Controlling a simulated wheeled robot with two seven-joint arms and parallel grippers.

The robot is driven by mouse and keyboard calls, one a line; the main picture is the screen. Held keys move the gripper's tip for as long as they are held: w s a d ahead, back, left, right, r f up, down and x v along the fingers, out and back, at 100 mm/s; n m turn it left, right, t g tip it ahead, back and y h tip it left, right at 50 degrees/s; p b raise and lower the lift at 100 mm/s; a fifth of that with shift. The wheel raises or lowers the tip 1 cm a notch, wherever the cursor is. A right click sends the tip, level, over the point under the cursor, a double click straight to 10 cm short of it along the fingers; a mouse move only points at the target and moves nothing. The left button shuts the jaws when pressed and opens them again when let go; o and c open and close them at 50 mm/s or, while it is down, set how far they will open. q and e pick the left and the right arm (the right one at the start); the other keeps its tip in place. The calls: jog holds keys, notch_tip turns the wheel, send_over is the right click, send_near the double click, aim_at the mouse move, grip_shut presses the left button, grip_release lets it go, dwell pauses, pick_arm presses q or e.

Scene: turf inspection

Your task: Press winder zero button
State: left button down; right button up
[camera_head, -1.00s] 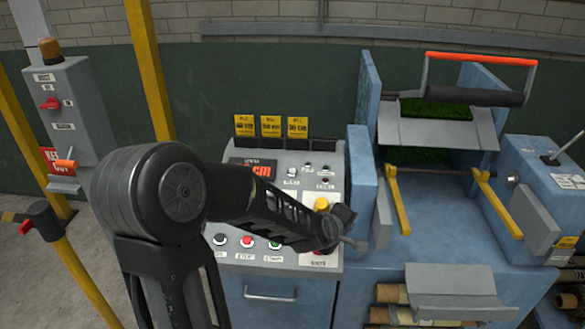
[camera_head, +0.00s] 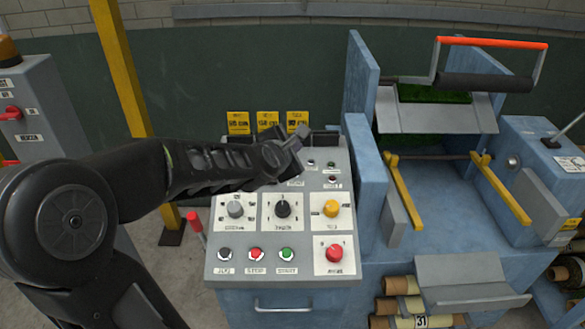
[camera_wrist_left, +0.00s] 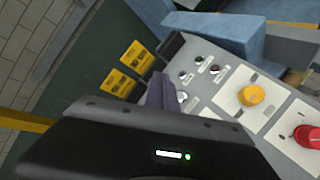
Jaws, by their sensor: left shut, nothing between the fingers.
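The winder control panel (camera_head: 265,268) is a sloped grey console with knobs, push buttons and small upper buttons. Its upper right holds a small light button (camera_head: 310,163) and a dark red one (camera_head: 332,179); labels there are too small to read, so I cannot tell which is zero. My left gripper (camera_head: 302,133) is shut and empty, above the panel's upper part, hiding the display and some controls. In the left wrist view, its fingers (camera_wrist_left: 160,92) point at the panel's upper edge, close to a whitish button (camera_wrist_left: 182,97). Contact cannot be told. My right gripper is not in view.
A yellow knob (camera_head: 331,209) and red button (camera_head: 334,253) lie lower right on the panel. Yellow tags (camera_head: 268,122) stand behind it. The blue winder frame (camera_head: 362,180) rises close on the right. A yellow post (camera_head: 122,75) stands left.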

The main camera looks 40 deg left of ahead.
pick_arm(q)
jog(key=f+b, duration=0.2)
jog(key=w+a+f+b, duration=0.1)
jog(key=f+b, duration=0.1)
jog(key=f, duration=0.1)
jog(key=w+f+b, duration=0.1)
jog(key=f+b, duration=0.1)
jog(key=shift+a+f+b, duration=0.25)
jog(key=shift+f+b, duration=0.05)
jog(key=shift+w+a+f+b, duration=0.2)
jog(key=shift+f+b, duration=0.2)
jog(key=shift+b, duration=0.1)
dwell(1.7)
jog(key=shift+w+f+b, duration=0.1)
jog(key=shift+f+b, duration=0.3)
jog(key=shift+b, duration=0.15)
jog(key=shift+w+a+f+b, duration=0.15)
jog(key=shift+f+b, duration=0.35)
jog(key=shift+b, duration=0.15)
dwell(0.6)
jog(key=shift+r, duration=0.1)
jog(key=shift+s+d+r+p, duration=0.1)
jog(key=shift+s+r+p, duration=0.05)
jog(key=shift+r+p, duration=0.25)
jog(key=shift+s+d+r+p, duration=0.1)
jog(key=shift+r+p, duration=0.3)
